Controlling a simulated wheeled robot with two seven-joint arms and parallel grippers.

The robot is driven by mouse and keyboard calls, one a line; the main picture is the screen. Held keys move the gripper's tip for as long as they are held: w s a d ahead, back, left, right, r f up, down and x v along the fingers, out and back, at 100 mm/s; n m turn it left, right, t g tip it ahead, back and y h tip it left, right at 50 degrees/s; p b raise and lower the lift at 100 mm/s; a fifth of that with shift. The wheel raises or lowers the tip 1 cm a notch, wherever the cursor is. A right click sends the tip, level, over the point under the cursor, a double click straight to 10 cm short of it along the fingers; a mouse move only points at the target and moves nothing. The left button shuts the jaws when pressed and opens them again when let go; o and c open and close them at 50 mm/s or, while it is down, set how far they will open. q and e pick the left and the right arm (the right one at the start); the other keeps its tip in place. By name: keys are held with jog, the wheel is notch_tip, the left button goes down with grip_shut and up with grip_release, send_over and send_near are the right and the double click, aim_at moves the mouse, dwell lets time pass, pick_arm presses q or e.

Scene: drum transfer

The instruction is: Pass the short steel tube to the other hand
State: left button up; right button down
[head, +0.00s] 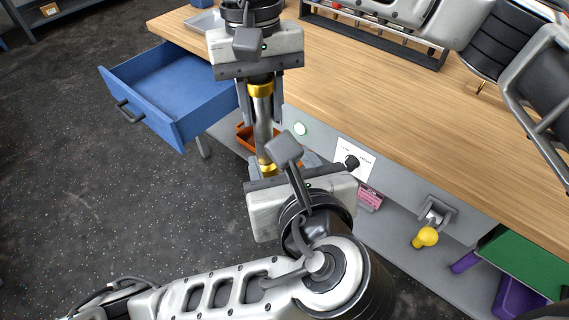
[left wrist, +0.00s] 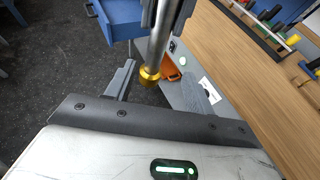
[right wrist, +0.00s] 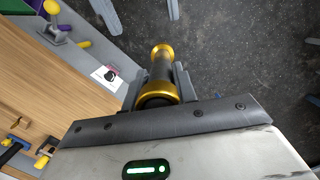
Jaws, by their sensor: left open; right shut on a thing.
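The short steel tube (head: 263,125) is grey with gold bands at both ends. It hangs roughly upright in the head view. My right gripper (head: 261,110) is above, shut on the tube near its upper gold end; its fingers also flank the tube in the right wrist view (right wrist: 160,82). My left gripper (head: 272,163) is below, facing up. In the left wrist view, the tube's lower gold end (left wrist: 150,75) lies between the spread left fingers (left wrist: 162,85), nearer the left one, with gaps showing. My left gripper partly hides this end in the head view.
The wooden workbench (head: 400,105) is close on the right, with an open blue drawer (head: 165,92) at left. An orange bin (head: 243,135) sits below the bench behind the tube. A yellow-knobbed lever (head: 426,237) juts from the bench front. Open floor lies left.

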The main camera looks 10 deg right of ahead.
aim_at(266, 134)
pick_arm(q)
jog(key=x, duration=1.1)
jog(key=shift+a+f, duration=0.1)
grip_shut()
pick_arm(e)
jog(key=c, duration=1)
grip_release()
jog(key=shift+c, duration=0.2)
